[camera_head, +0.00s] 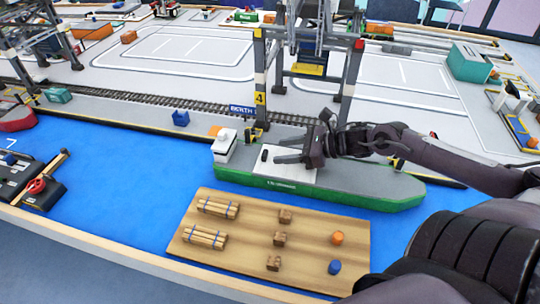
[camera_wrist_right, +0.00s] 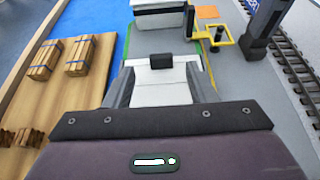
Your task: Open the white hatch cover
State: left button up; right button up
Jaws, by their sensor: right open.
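The white hatch cover (camera_head: 300,174) lies flat on the deck of the grey and green ship (camera_head: 360,186), with a small black handle (camera_head: 265,155) near its left end. My right gripper (camera_head: 278,151) reaches in from the right over the cover, its fingers pointing left toward the handle. In the right wrist view the cover (camera_wrist_right: 160,94) and its handle (camera_wrist_right: 161,62) appear between the two spread fingers, with the handle near fingertip level. I cannot tell whether the fingers touch the cover. My left gripper is not in view.
A wooden board (camera_head: 255,250) with timber bundles, small brown boxes and orange and blue drums lies in front of the ship. The ship's white cabin (camera_head: 224,147) stands left of the handle. A gantry crane (camera_head: 352,75) rises behind. Blue water surface (camera_head: 120,165) is open to the left.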

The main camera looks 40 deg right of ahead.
aim_at(266, 153)
jog(key=shift+b+x, duration=0.5)
jog(key=shift+x, duration=0.7)
jog(key=shift+w+a+f, duration=0.15)
jog(key=shift+w+f, duration=0.05)
jog(key=shift+w, duration=0.1)
jog(key=shift+w+a+f, duration=0.1)
jog(key=shift+w+a, duration=0.1)
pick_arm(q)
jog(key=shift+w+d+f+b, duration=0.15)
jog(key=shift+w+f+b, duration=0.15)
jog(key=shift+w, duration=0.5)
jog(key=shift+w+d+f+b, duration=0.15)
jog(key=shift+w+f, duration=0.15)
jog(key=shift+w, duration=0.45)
pick_arm(e)
jog(key=shift+w+a+f, duration=0.25)
jog(key=shift+w+a, duration=0.15)
jog(key=shift+w, duration=0.05)
grip_shut()
